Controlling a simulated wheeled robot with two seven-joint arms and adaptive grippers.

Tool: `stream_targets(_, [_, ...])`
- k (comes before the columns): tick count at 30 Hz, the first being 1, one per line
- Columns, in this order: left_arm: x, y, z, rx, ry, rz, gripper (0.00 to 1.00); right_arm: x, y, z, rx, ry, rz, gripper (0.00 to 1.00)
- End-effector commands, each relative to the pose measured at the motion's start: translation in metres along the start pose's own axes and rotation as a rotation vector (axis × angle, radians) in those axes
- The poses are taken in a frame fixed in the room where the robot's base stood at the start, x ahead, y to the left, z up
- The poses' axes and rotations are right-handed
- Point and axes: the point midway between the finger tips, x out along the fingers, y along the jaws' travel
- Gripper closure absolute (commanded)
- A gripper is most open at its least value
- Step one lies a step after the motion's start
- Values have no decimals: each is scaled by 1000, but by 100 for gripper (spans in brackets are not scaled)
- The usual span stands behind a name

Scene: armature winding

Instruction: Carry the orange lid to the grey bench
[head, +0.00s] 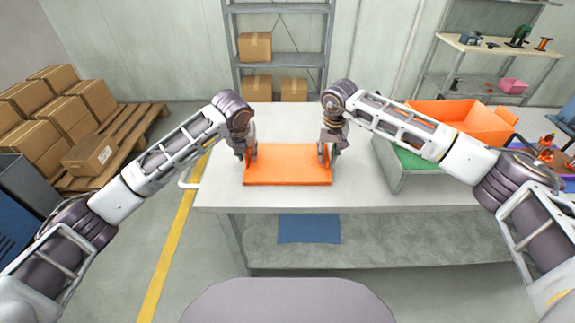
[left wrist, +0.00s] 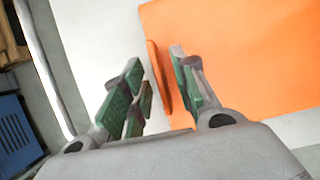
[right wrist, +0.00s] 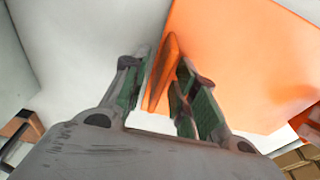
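The orange lid (head: 288,168) lies flat on the light grey bench (head: 232,197), near its front edge. My left gripper (head: 248,152) is at the lid's left edge. In the left wrist view its green-padded fingers (left wrist: 155,88) are apart, with the lid's upright orange edge strip (left wrist: 158,76) between them, nearer the right finger. My right gripper (head: 327,152) is at the lid's right edge. In the right wrist view its fingers (right wrist: 162,88) are apart on either side of a similar orange strip (right wrist: 164,70). Whether any pad touches a strip cannot be told.
A grey tray with a green surface (head: 412,160) and an orange bin (head: 470,122) stand on the right of the bench. A blue sheet (head: 308,229) lies on the lower shelf. Boxes on a pallet (head: 130,132) are at the left. The bench behind the lid is clear.

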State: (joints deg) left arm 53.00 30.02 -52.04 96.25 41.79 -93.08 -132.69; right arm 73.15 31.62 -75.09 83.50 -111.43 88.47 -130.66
Motion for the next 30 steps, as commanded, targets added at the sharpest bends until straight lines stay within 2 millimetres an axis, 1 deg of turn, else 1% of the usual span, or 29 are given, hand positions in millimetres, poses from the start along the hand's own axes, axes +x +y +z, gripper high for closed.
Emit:
stream_targets(5, [-22,0,0,2,-2,1,72,0,0,0,0,0,0,72])
stream_targets(18, [-86,0,1,1,-3,0,72,0,0,0,0,0,0,72])
stream_targets(24, [-103,0,0,0,-1,1,72,0,0,0,0,0,0,72])
stream_targets(30, [-108,0,0,1,1,1,72,0,0,0,0,0,0,72])
